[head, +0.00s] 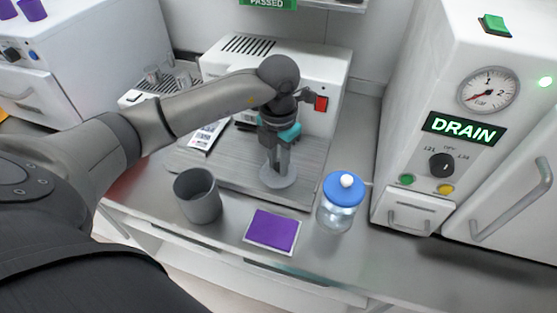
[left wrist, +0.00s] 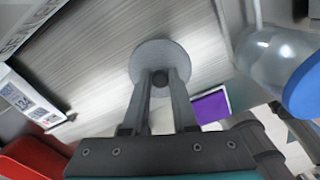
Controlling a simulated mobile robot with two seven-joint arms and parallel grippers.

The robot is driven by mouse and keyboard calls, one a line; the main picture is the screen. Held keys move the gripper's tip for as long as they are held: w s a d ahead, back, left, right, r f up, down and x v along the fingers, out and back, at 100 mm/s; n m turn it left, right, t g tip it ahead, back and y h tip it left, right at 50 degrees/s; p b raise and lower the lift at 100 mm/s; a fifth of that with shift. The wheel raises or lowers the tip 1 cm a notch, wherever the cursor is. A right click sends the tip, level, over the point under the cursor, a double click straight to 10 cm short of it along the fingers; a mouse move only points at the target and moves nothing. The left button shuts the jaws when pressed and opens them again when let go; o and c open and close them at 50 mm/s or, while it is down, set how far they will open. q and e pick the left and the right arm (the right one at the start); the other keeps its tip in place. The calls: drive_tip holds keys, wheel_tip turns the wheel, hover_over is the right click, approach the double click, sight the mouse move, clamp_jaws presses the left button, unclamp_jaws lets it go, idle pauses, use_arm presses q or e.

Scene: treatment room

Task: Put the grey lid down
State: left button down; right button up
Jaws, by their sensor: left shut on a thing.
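The grey lid (head: 278,178) is a flat round disc with a small dark knob. My left gripper (head: 277,164) points down, with its fingers shut on the knob. In the left wrist view the lid (left wrist: 152,55) lies flat between and beyond the fingertips (left wrist: 160,78). It is level, over the grey ridged board (head: 236,180). I cannot tell whether it touches the board or hangs just above it. An open grey cup (head: 199,196) stands to the left of the lid, near the counter's front edge. My right gripper is not in view.
A purple pad (head: 271,230) lies in front of the board. A glass jar with a blue lid (head: 342,196) stands at right. A white machine with a red switch (head: 321,103) is behind, beside white printed packets (head: 207,136). A white cabinet with a DRAIN sign (head: 463,129) bounds the right side.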

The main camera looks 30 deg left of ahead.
sight(278, 165)
use_arm(q)
drive_tip(key=shift+f, duration=0.15)
drive_tip(key=c, duration=0.7)
unclamp_jaws()
drive_tip(key=shift+r, duration=0.45)
wheel_tip(278, 165, up, 12)
drive_tip(key=p, duration=0.1)
drive_tip(key=shift+f, duration=0.25)
